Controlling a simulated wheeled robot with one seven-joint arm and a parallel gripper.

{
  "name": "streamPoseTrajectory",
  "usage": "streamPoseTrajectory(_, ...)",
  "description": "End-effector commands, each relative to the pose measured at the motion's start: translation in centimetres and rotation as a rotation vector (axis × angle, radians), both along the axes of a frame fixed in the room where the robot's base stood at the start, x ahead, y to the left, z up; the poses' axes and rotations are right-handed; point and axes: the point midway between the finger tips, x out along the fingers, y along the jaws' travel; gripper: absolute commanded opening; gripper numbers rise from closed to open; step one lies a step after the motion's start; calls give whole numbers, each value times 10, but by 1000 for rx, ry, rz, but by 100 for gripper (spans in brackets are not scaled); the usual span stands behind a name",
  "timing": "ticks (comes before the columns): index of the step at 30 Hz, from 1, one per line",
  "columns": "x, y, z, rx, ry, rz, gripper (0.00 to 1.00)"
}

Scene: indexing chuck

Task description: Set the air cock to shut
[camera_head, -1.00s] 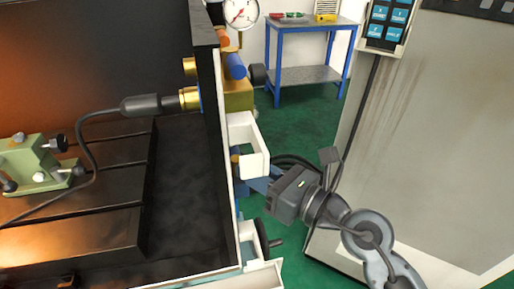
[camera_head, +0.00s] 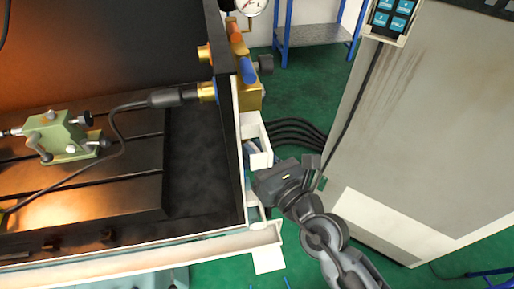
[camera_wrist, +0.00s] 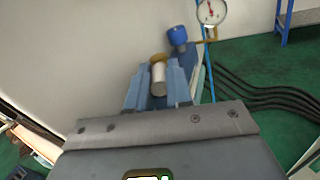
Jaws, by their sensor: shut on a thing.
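In the wrist view, my gripper (camera_wrist: 157,70) has its two blue-grey fingers closed on the sides of a pale metal cylinder (camera_wrist: 158,80) with a brass end. It may be the air cock's handle, but its markings and setting do not show. In the head view, my gripper (camera_head: 252,152) reaches to the machine's right side wall, by a white bracket (camera_head: 261,158). The bracket and wall mostly hide the fingers there, and the held part is hidden.
A blue knob (camera_wrist: 177,36) and a pressure gauge (camera_wrist: 211,12) sit beyond the fingers. Orange and blue handles (camera_head: 236,38) are higher on the wall. Black hoses (camera_head: 298,133) cross the green floor toward a grey cabinet (camera_head: 430,130). A green fixture (camera_head: 62,135) stands inside the machine.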

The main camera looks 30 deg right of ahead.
Motion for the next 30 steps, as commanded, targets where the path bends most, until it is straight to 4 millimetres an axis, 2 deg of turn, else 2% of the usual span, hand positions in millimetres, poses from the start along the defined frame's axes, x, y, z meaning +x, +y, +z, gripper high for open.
streamPoseTrajectory(7,1,0,1,0,-3,0,0)
streamPoseTrajectory(8,1,0,1,0,-3,0,23)
streamPoseTrajectory(15,0,0,1,0,-1,1,45)
streamPoseTrajectory(30,0,2,0,2,0,6,45)
